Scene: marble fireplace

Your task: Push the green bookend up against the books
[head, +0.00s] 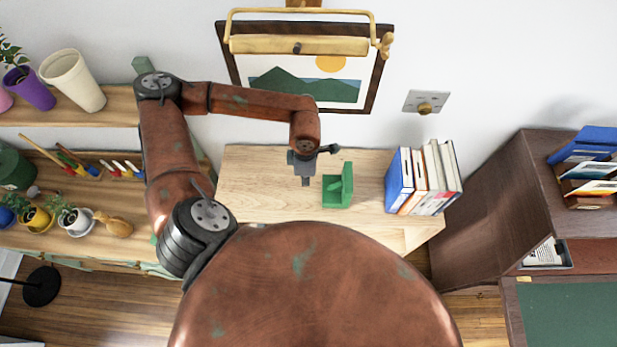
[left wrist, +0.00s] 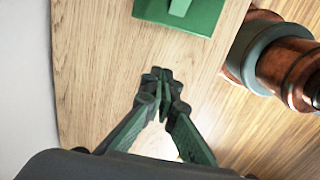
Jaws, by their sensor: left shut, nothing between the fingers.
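The green bookend (head: 345,187) stands on a light wooden shelf top (head: 260,199), with its base plate reaching left and its upright on the right. To its right, apart from it with bare wood between, a row of books (head: 422,178) stands upright, a blue one at the near left end. My left gripper (head: 305,180) is shut and empty, just left of the bookend and not seen touching it. In the left wrist view its fingertips (left wrist: 161,76) meet over bare wood, and the bookend's base (left wrist: 198,12) shows at the top edge. My right gripper is not in view.
A framed picture (head: 306,75) hangs on the wall behind. A wall plate with a brass knob (head: 425,106) is above the books. A dark brown cabinet (head: 482,205) stands to the right. Shelves with pots (head: 74,80) are at the left.

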